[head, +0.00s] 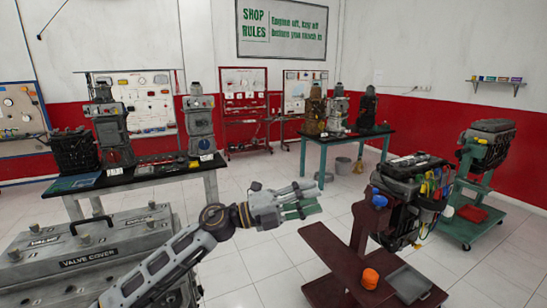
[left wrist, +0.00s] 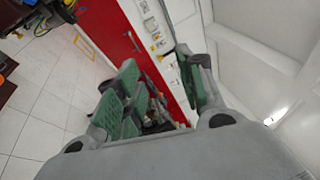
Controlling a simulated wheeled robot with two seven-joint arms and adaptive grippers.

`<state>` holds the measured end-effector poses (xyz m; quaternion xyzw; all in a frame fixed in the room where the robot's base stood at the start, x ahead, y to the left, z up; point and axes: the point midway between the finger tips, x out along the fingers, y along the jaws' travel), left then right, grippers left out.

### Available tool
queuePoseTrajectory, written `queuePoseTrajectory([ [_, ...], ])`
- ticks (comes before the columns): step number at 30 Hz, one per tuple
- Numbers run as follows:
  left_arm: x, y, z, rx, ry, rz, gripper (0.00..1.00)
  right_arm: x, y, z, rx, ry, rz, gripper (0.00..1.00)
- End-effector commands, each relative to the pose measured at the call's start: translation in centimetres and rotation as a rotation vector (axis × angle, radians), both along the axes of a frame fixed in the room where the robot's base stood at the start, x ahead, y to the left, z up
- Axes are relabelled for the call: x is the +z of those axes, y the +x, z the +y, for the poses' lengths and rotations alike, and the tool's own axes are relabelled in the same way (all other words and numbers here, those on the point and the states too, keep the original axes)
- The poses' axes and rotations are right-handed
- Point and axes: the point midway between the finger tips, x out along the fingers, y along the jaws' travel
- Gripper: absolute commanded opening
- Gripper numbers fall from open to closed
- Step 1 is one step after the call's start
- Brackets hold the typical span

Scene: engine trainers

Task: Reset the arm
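My left arm reaches in from the bottom of the head view, and its gripper (head: 300,203) is held over open floor, pointing right. Its grey fingers have green pads. In the left wrist view the fingers of the left gripper (left wrist: 165,90) stand apart with a gap between them, and nothing is held. The gripper touches nothing that I can see. My right arm and gripper are not in view.
A grey metal block labelled VALVE COVER (head: 92,262) lies left of my arm. An engine (head: 412,195) on a dark red stand (head: 330,255) is at right, with an orange knob (head: 370,278). Engine tables stand behind. White tiled floor (head: 262,262) is clear between.

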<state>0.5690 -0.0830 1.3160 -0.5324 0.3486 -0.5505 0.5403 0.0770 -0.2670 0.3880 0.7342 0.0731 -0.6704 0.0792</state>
Motion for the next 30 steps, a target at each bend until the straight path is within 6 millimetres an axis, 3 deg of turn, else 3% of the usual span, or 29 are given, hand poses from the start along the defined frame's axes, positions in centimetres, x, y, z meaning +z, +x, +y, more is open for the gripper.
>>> queuePoseTrajectory([
  [9, 1.1, 1.5, 2.2, 0.172, -0.272, 0.19, 0.38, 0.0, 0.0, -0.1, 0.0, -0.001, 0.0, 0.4],
  [16, 0.3, 3.1, 5.3, 0.319, -0.437, 0.353, 0.38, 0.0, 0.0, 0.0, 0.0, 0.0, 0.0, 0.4],
  [23, -2.2, 4.6, 9.1, 0.481, -0.572, 0.533, 0.38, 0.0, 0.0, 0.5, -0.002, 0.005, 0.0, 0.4],
  [30, -6.4, 5.4, 13.4, 0.659, -0.679, 0.735, 0.38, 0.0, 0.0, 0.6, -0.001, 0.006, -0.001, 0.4],
])
